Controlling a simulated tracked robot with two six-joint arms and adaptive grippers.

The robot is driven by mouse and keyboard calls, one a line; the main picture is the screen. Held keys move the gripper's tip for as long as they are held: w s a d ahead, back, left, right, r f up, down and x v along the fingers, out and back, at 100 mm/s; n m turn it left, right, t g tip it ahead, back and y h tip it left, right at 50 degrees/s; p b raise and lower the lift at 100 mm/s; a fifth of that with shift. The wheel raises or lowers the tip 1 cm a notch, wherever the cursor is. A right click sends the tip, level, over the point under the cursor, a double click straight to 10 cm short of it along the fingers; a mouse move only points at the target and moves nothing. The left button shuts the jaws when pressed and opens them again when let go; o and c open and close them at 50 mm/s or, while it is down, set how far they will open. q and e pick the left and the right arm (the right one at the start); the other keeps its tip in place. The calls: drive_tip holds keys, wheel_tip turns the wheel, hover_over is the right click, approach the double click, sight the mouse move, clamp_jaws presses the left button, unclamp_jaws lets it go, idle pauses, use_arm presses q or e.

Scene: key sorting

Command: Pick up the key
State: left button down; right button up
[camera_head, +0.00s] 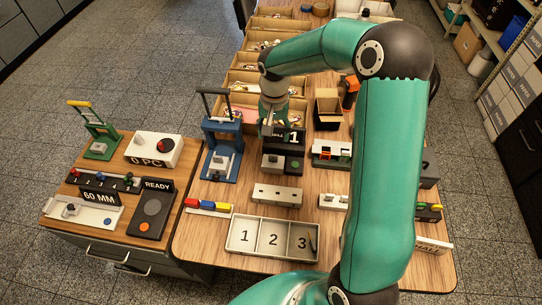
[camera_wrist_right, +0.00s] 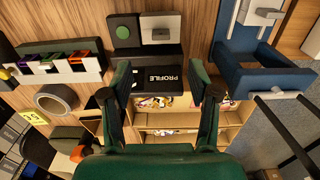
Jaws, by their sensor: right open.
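I cannot make out a key for certain. A small dark item (camera_head: 311,240) lies in compartment 3 of the numbered tray (camera_head: 232,247) in the head view, too small to identify. My right gripper (camera_head: 270,125) is above the black display box at the table's middle. In the right wrist view its fingers (camera_wrist_right: 161,85) are spread open and empty, with the box, marked PROFILE (camera_wrist_right: 157,78), beyond them. A silver plate (camera_wrist_right: 160,28) with a small dark mark sits by a green button (camera_wrist_right: 124,31). My left gripper is not in view.
A blue press (camera_head: 222,150) stands left of my right gripper. Open wooden bins (camera_head: 243,78) with small items line the back. A grey block (camera_head: 277,195) lies in front. A side table at left holds a READY panel (camera_head: 153,210) and a green press (camera_head: 98,135).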

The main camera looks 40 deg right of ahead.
hover_over(274, 156)
wheel_tip(274, 156, down, 6)
drive_tip(key=shift+r, duration=0.1)
drive_tip(key=shift+f+p, duration=0.65)
drive_tip(key=f+p, duration=0.1)
drive_tip(key=f, duration=0.3)
drive_tip(key=shift+w, duration=0.2)
drive_tip(key=shift+c, duration=0.3)
drive_tip(key=c, duration=1)
drive_tip(key=shift+o, duration=0.2)
drive_tip(key=shift+r, duration=0.15)
